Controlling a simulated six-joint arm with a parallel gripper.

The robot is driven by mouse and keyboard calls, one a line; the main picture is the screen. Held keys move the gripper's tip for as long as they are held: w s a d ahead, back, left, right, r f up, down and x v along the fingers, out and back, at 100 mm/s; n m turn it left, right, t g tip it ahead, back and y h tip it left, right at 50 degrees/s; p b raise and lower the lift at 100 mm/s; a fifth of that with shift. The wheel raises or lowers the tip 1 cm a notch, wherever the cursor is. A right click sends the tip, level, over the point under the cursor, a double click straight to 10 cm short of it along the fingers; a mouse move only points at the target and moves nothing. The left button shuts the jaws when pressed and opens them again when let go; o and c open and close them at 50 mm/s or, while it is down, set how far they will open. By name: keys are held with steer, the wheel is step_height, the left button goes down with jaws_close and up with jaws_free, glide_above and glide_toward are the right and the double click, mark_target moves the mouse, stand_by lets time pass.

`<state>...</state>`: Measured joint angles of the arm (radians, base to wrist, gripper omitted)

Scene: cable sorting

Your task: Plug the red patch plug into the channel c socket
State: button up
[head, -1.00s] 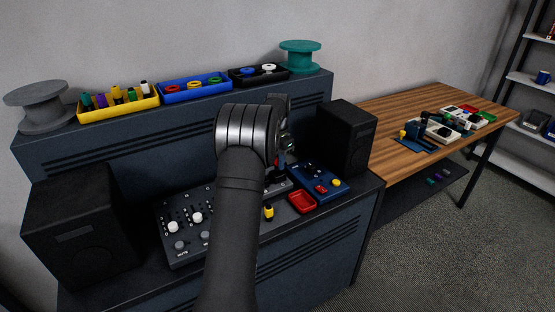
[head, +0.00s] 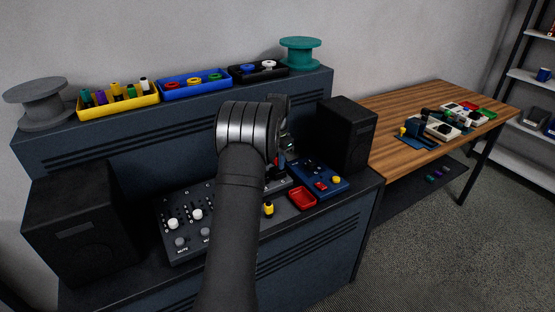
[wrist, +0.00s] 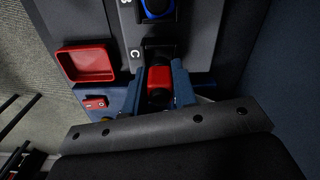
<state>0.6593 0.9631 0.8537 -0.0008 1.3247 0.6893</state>
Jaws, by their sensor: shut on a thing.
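In the wrist view my gripper (wrist: 159,92) is shut on the red patch plug (wrist: 160,84), with a blue finger on either side of it. The plug is at the channel c socket (wrist: 156,48), the dark opening beside the letter C on the grey panel. The plug and the socket line up; I cannot tell whether the plug's tip is inside. A blue plug (wrist: 158,8) sits in the neighbouring socket by the letter B. In the head view my arm hides most of the gripper and the socket; a bit of red shows by the fingers.
A red tray (head: 302,199) and a blue box with buttons (head: 319,178) are close by the panel. A yellow plug (head: 268,209) stands in front of the mixer (head: 180,222). A black speaker (head: 346,135) stands to the right, another (head: 80,225) to the left.

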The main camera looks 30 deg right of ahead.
steer(key=shift+f, duration=0.8)
stand_by(0.4)
steer(key=o, duration=1)
steer(key=shift+o, duration=0.4)
steer(key=shift+s+f, duration=0.1)
steer(key=shift+o, duration=0.2)
steer(key=shift+f, duration=0.1)
steer(key=shift+s, duration=0.1)
steer(key=shift+o, duration=1.4)
steer(key=shift+r, duration=0.6)
steer(key=shift+w+r, duration=0.2)
steer(key=shift+r, duration=2.95)
steer(key=shift+c, duration=0.3)
